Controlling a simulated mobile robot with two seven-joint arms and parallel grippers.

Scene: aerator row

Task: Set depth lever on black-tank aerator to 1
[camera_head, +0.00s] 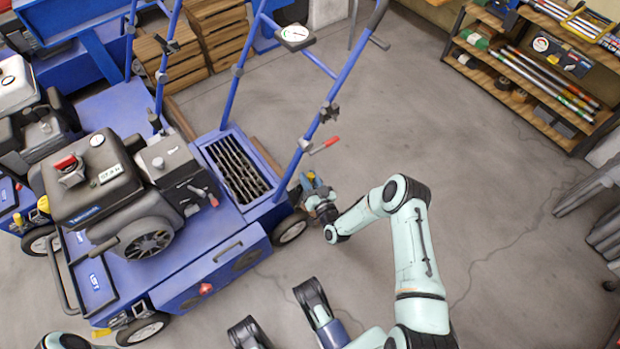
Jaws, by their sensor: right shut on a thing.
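The black-tank aerator (210,265) is a blue machine at the left centre. Its black engine tank (90,180) is on top and its tine grille (238,168) is behind the engine. My right gripper (309,187) is low at the machine's rear right corner, just above the right rear wheel (290,229). It is shut on a small part there, which seems to be the depth lever. The jaws largely hide that part, and I cannot read its setting or any scale. My left gripper is not in view.
A red-tipped lever (325,145) sits on the blue handle frame (325,115) just above my right gripper. Another machine (20,100) stands close at the left. Wooden crates (185,50) are behind. A shelf (530,75) is at the upper right. The grey floor (480,190) is open between.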

